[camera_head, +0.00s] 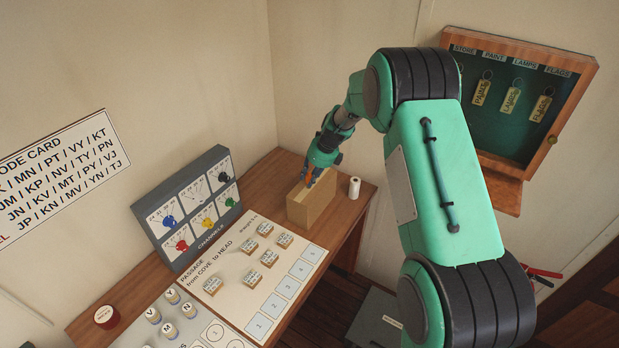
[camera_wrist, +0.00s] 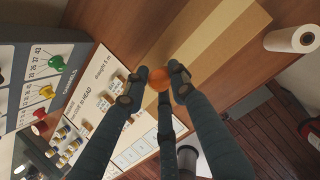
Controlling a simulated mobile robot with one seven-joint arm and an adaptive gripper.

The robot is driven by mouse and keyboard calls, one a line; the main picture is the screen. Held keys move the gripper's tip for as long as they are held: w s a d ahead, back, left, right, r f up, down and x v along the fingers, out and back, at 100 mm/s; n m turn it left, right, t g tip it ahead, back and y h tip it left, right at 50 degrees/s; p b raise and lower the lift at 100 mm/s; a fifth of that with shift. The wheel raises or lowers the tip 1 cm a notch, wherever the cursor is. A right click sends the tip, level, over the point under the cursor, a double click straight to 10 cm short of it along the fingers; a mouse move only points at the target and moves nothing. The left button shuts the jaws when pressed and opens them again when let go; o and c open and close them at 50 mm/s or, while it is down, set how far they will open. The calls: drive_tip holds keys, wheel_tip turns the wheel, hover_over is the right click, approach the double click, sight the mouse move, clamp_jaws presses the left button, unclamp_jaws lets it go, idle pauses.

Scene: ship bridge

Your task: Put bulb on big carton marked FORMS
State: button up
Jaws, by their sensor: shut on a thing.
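My gripper (camera_head: 311,178) is shut on a small round orange thing, which I take to be the bulb (camera_wrist: 160,79). It sits between the fingertips in the wrist view, where my gripper (camera_wrist: 159,82) also shows. A tan carton (camera_head: 313,208) stands on the wooden desk, directly under my gripper in the head view. Its top, with a lighter strip, also shows in the wrist view (camera_wrist: 222,40). I cannot tell whether the bulb touches the carton. No FORMS marking is readable on the sides I see.
A white roll (camera_head: 354,187) stands just right of the carton. A grey channels panel (camera_head: 190,207) and a passage board (camera_head: 238,278) with several small blocks lie to the left. A key cabinet (camera_head: 520,90) hangs on the right wall. A dark red round tin (camera_head: 106,316) is at the front left.

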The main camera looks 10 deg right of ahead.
drive_tip(key=o, duration=0.8)
drive_tip(key=shift+f, duration=0.1)
drive_tip(key=shift+o, duration=0.2)
drive_tip(key=v, duration=1.2)
